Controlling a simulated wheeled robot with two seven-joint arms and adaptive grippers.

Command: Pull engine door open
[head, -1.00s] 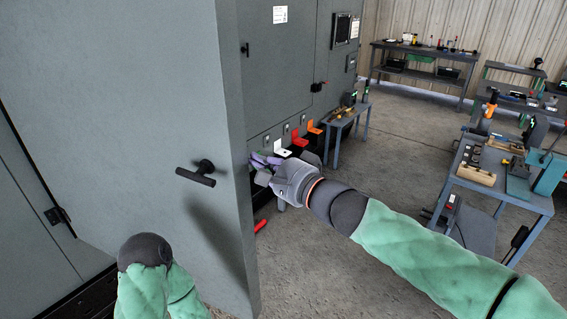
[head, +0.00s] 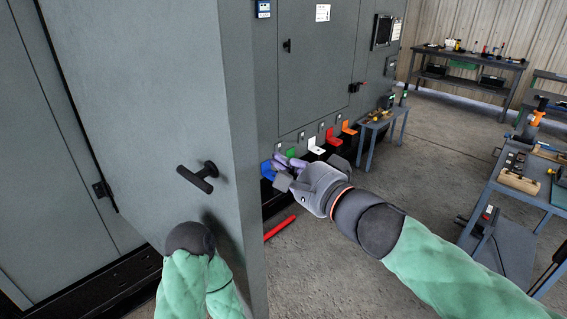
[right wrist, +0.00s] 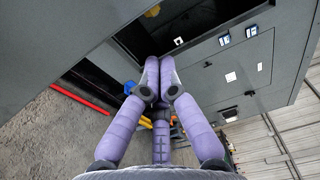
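The engine door (head: 150,90) is a large grey panel standing ajar at the left of the head view, with a black T-shaped handle (head: 198,177) on its face. My right gripper (head: 280,165) is just right of the door's free edge, in front of the cabinet's lower part. In the right wrist view its purple fingers (right wrist: 158,75) come together at the tips, and I see nothing held between them. My left arm (head: 192,270) rises in front of the door's lower part. Its gripper does not show.
Coloured brackets, including a blue one (head: 267,170) and an orange one (head: 348,127), line the grey cabinet's (head: 318,70) base. A red bar (head: 280,228) lies on the floor. A small table (head: 385,120) and a workbench (head: 538,190) stand at right. Floor between is clear.

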